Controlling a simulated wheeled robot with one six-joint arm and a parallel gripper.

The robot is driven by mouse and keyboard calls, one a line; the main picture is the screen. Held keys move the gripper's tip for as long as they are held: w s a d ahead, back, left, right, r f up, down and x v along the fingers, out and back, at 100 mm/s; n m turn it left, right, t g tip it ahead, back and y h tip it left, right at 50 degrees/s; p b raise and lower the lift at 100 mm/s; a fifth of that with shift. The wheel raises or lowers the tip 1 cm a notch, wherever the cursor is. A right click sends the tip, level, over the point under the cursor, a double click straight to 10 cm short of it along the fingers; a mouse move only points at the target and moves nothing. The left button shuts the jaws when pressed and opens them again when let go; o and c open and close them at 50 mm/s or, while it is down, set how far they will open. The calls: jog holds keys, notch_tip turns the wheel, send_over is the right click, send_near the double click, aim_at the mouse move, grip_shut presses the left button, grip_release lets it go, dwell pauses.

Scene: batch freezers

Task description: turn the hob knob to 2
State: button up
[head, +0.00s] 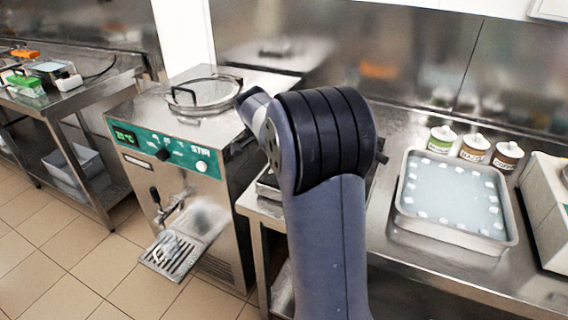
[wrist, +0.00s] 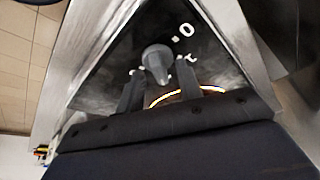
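The grey hob knob (wrist: 156,58) shows in the wrist view on a dark panel (wrist: 110,62). A white 0 is printed above and to the right of it, with a smaller white mark just right of the knob. The knob tapers towards the lower right; I cannot tell its setting, and no 2 is readable. My gripper (wrist: 159,70) is open, with one dark finger on each side of the knob's lower part. I cannot tell whether they touch it. In the head view my arm hides the gripper, the knob and most of the hob.
A batch freezer (head: 180,120) with a green control panel stands left of my arm. On the counter to the right are a steel tray (head: 405,215) of pale liquid, several lidded jars (head: 474,149) and a white appliance (head: 548,205). Tiled floor is clear at lower left.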

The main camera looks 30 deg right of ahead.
jog(key=v, duration=1)
jog(key=shift+a+r, duration=0.2)
jog(key=shift+r, duration=0.15)
jog(key=x, duration=1)
jog(key=shift+d+f, duration=0.25)
jog(key=shift+f, duration=0.1)
